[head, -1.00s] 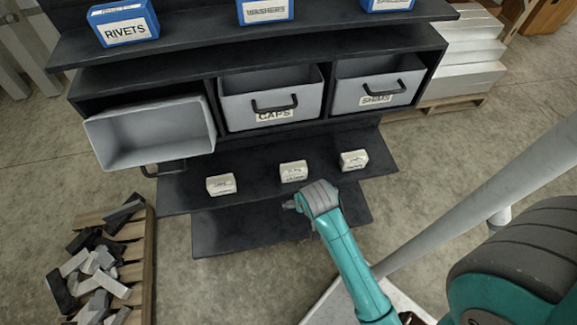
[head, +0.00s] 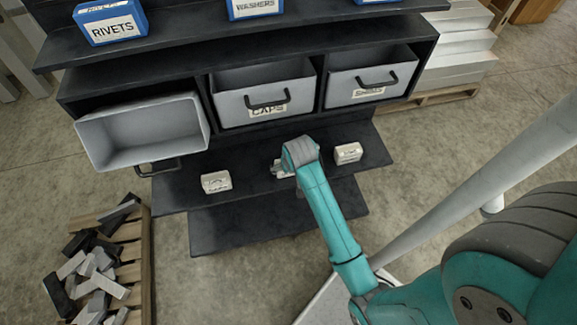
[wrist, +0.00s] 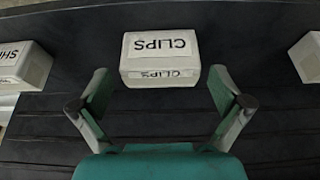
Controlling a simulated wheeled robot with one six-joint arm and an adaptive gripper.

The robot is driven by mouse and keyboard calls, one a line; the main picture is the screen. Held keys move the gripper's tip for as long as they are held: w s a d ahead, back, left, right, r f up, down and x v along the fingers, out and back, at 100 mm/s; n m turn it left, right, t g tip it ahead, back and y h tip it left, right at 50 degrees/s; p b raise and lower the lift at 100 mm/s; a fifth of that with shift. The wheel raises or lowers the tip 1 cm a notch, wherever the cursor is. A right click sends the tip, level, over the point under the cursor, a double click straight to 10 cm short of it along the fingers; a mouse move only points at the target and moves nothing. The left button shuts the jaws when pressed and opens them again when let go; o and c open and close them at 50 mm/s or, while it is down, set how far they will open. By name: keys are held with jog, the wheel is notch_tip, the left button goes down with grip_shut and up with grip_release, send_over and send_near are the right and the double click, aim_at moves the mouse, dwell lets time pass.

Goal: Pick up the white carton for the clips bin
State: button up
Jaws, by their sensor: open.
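The white carton labelled CLIPS (wrist: 160,60) lies on the dark shelf, seen upside down in the wrist view between and just beyond my fingertips. My gripper (wrist: 160,95) is open and empty, with one finger on each side of the space in front of the carton. In the head view the carton (head: 279,170) is mostly hidden behind my gripper (head: 284,172). A white carton stands to each side of it: one on the left (head: 215,182) and one on the right (head: 347,153). In the wrist view, the left-hand carton's label (wrist: 22,65) begins with SH.
Above the cartons, an open grey bin (head: 145,135) is pulled out and tilted at the left. The CAPS bin (head: 262,95) and another grey bin (head: 370,82) sit in the rack. Blue boxes line the top shelf. A pallet of scrap blocks (head: 130,240) lies at lower left.

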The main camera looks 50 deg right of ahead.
jog(key=shift+w+d+f, duration=0.75)
jog(key=shift+w+f, duration=0.2)
jog(key=shift+w, duration=0.15)
jog(key=shift+w+d+f, duration=0.1)
jog(key=shift+w+f, duration=0.05)
jog(key=shift+f, duration=0.3)
jog(key=c, duration=0.9)
jog(key=shift+o, duration=0.2)
jog(key=shift+r, duration=0.15)
